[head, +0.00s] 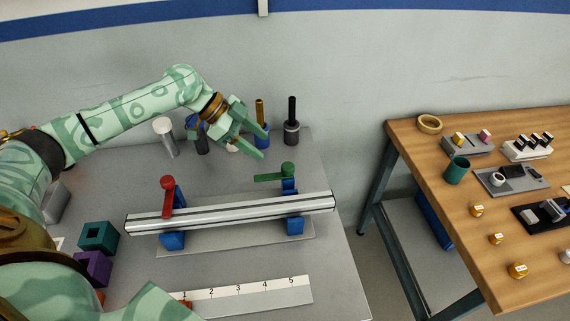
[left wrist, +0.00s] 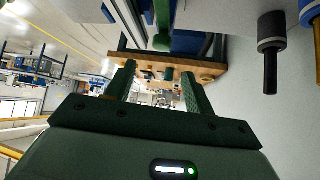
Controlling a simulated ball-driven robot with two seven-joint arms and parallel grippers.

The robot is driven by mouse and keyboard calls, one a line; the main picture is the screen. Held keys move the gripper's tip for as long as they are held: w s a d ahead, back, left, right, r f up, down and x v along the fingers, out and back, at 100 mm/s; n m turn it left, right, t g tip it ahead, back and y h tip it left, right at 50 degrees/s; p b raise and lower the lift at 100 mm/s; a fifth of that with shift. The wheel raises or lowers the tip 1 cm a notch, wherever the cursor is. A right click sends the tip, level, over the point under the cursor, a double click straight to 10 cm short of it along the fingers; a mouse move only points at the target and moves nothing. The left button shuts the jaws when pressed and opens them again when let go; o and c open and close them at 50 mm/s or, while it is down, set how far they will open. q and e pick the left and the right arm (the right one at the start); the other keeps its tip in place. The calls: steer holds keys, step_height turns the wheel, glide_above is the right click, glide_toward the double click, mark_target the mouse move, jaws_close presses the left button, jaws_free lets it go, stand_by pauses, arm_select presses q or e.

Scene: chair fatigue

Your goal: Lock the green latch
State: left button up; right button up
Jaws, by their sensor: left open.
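The green latch (head: 288,170) is a flat green lever with a round knob, on a blue bracket at the right part of a silver rail (head: 235,212). Its lever points left, lying roughly along the rail. A red latch (head: 168,190) stands on the rail's left part, its lever reaching across toward the rail. My left gripper (head: 263,146) is open and empty, behind and above the green latch, apart from it. My right gripper is not in view.
Dark and blue-based upright tools (head: 291,122) stand at the bench's back, close to my left gripper. Teal (head: 98,237) and purple (head: 93,268) blocks lie left. A numbered strip (head: 250,290) lies in front. A wooden table (head: 440,190) stands right, across a gap.

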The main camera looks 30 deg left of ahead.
mark_target(287, 165)
arm_select(q)
steer(key=b+x, duration=0.1)
steer(key=x, duration=1)
steer(key=shift+w+a+f+b, duration=0.1)
steer(key=shift+w+f+b, duration=0.05)
steer(key=shift+b, duration=0.2)
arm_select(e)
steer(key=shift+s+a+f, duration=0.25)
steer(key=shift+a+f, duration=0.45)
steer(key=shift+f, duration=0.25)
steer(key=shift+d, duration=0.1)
arm_select(q)
steer(key=shift+c, duration=1.2)
jaws_close()
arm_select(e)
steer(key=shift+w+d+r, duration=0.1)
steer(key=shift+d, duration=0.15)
